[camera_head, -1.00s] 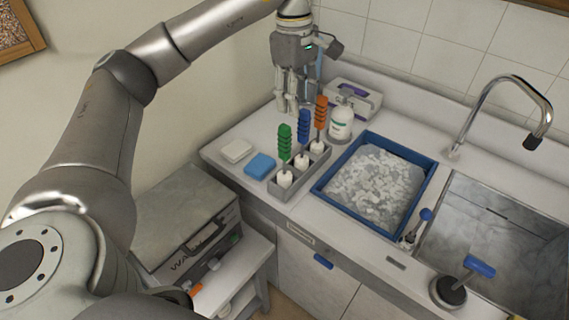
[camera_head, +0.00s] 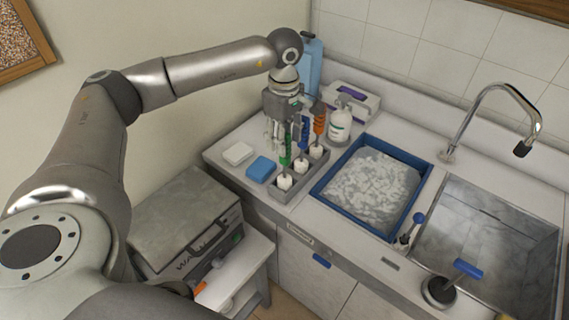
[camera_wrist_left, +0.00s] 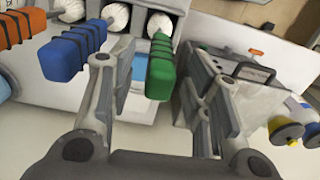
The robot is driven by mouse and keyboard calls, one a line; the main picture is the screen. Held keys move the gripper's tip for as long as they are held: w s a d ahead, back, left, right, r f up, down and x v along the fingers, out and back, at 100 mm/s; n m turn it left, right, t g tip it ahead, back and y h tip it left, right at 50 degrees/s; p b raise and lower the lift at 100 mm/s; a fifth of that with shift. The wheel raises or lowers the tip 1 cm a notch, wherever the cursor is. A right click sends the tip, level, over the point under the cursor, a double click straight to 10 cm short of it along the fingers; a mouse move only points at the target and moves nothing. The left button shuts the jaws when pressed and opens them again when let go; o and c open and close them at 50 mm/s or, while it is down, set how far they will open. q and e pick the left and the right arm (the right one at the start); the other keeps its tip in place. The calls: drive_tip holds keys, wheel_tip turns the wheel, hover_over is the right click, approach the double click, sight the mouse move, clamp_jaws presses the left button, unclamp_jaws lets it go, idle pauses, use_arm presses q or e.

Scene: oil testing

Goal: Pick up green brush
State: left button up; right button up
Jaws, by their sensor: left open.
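The green brush (camera_head: 285,152) stands upright in the grey holder (camera_head: 289,190) on the counter, at the holder's near left end. In the left wrist view its green handle (camera_wrist_left: 161,68) lies between the two open fingers. My left gripper (camera_head: 280,138) is open and comes down from above, around or just over the green handle. In the left wrist view the fingers (camera_wrist_left: 157,90) show a gap on both sides of the handle, and I cannot tell any touch. The blue brush (camera_head: 304,130) stands beside it, close to a finger. My right gripper is not in view.
An orange brush (camera_head: 320,118) stands at the holder's far end. A white bottle (camera_head: 340,125) and a blue-rimmed tray (camera_head: 322,187) are to the right. A white sponge (camera_head: 237,153) and a blue sponge (camera_head: 261,168) lie to the left. The sink is further right.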

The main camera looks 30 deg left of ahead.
use_arm(q)
drive_tip(key=shift+f, duration=0.25)
clamp_jaws()
drive_tip(key=shift+r, duration=0.1)
